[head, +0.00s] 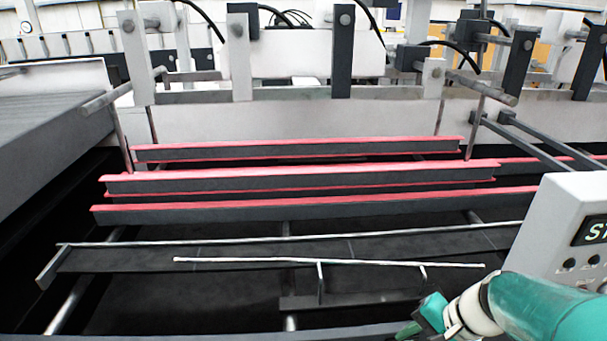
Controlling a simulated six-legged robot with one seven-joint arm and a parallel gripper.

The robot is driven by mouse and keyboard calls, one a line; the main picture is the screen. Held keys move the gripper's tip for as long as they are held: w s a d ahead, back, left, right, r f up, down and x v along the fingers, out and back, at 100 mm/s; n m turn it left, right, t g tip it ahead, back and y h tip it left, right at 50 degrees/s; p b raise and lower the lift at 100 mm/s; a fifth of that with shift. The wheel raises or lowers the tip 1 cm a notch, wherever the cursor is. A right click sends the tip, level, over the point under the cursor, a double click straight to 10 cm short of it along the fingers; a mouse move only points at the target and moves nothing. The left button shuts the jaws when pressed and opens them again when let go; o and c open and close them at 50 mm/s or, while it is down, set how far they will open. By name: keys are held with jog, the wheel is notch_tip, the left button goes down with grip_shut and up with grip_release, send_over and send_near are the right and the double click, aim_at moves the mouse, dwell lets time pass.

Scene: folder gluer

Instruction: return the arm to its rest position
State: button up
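My arm, teal and white, reaches in from the lower right corner of the head view. Its far end, with a small teal part that seems to belong to my gripper (428,314), is at the bottom edge, right of the middle. The fingers cannot be made out, so I cannot tell whether they are open or shut. No held object can be seen. In the picture, this end lies in front of the machine's dark lower bed and left of the control box.
A light control box (567,235) with buttons stands close to my arm at the right. Red-edged dark rails (300,182) cross the machine ahead. A thin pale rod (330,262) lies lower down. A grey conveyor surface (45,110) is at the left.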

jog(key=s+a+r+n+t+h, duration=0.2)
jog(key=s+a+r+n+h, duration=0.2)
jog(key=a+r+n, duration=0.3)
notch_tip(320, 180, up, 5)
jog(key=shift+f+n+t+h, duration=0.25)
jog(key=shift+n+h, duration=0.25)
jog(key=shift+n, duration=0.6)
